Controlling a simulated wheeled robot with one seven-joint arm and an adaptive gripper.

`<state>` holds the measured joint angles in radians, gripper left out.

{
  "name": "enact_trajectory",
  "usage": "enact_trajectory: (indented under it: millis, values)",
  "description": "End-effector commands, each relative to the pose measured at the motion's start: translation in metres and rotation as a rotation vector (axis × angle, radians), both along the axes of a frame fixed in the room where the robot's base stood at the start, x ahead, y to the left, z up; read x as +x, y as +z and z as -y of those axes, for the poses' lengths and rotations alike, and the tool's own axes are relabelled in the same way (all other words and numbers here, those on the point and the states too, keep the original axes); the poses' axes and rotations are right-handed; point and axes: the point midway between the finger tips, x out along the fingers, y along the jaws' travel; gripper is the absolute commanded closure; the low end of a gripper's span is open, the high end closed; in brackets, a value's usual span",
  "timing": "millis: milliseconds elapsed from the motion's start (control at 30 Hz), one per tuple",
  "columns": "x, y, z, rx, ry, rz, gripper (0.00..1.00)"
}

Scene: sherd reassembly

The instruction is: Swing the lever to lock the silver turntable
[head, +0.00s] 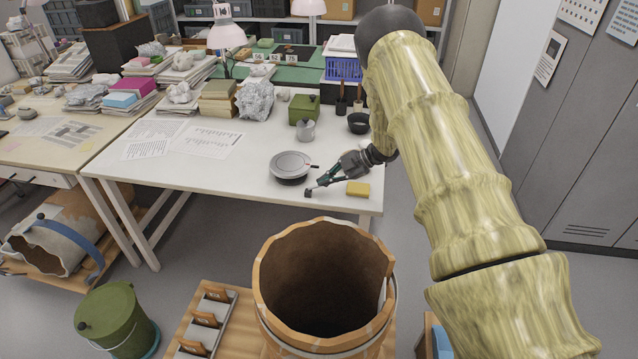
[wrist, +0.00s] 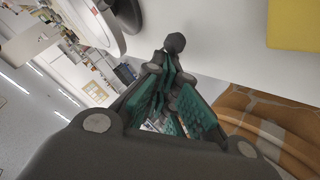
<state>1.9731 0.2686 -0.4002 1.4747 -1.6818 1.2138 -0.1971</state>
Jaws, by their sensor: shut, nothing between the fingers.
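The silver turntable (head: 291,164) sits near the front of the white table, a flat disc on a dark base. Part of its rim shows at the top left of the wrist view (wrist: 112,40). My gripper (head: 311,190) is shut, low over the table just front-right of the turntable. In the wrist view its teal-padded fingers (wrist: 168,85) are together. A dark round knob (wrist: 175,42) shows at the fingertips; whether it touches them is unclear.
A yellow sponge (head: 358,188) lies right of my gripper. A grey metal pot (head: 306,130), green box (head: 304,109) and black bowl (head: 358,123) stand behind. The table left of the turntable is mostly clear.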

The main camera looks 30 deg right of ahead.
Motion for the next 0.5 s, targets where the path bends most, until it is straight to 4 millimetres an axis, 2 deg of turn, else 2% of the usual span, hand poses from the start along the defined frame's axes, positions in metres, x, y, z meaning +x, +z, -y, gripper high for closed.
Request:
enact_trajectory:
  millis: [200, 500]
  values:
    - [0.0116, -0.0038, 0.0046, -0.003, 0.184, 0.001, 1.00]
    - [0.0104, 0.0001, 0.0033, 0.001, 0.186, 0.000, 1.00]
